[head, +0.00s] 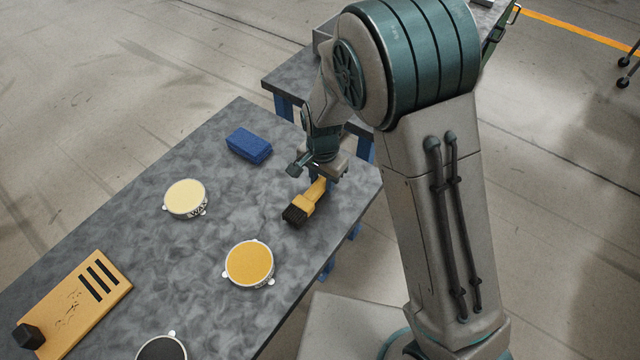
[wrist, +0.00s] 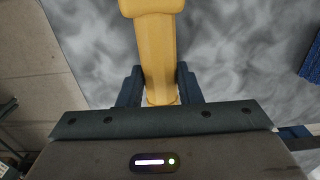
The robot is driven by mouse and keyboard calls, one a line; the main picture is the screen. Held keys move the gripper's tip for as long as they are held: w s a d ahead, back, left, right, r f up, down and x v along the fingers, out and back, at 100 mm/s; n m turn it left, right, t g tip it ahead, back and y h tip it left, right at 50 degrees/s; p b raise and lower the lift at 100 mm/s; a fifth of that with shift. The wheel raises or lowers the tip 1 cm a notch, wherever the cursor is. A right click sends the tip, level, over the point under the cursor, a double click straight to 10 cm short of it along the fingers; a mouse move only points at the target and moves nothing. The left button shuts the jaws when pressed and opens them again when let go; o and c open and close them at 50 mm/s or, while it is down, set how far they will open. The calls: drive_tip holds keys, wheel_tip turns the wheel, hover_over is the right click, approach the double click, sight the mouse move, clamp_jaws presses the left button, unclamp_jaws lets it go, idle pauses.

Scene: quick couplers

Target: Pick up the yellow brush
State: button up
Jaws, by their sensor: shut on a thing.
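The yellow brush (head: 305,204) has dark bristles at its lower left end in the head view. Its handle points up and right into my gripper (head: 318,176). In the wrist view the yellow handle (wrist: 160,60) runs up from between the two dark blue fingers of my gripper (wrist: 160,88), which are shut on it. The bristles are out of the wrist view. I cannot tell whether the brush touches the grey table (head: 225,235) or is just above it.
A blue block (head: 249,145) lies left of my gripper. A cream round piece (head: 185,198), an orange round piece (head: 250,263) and a dark one (head: 162,348) sit on the table. An orange board (head: 85,300) with a black block lies at the lower left. The table's right edge is close.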

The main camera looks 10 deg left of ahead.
wheel_tip(320, 180, up, 3)
drive_tip(key=shift+f, duration=0.1)
drive_tip(key=w+a+r+b, duration=0.1)
drive_tip(key=w+a+r, duration=0.1)
drive_tip(key=w+r, duration=0.5)
drive_tip(key=w, duration=0.4)
drive_tip(key=shift+w+a, duration=0.15)
drive_tip(key=shift+a, duration=0.2)
drive_tip(key=shift+r, duration=0.1)
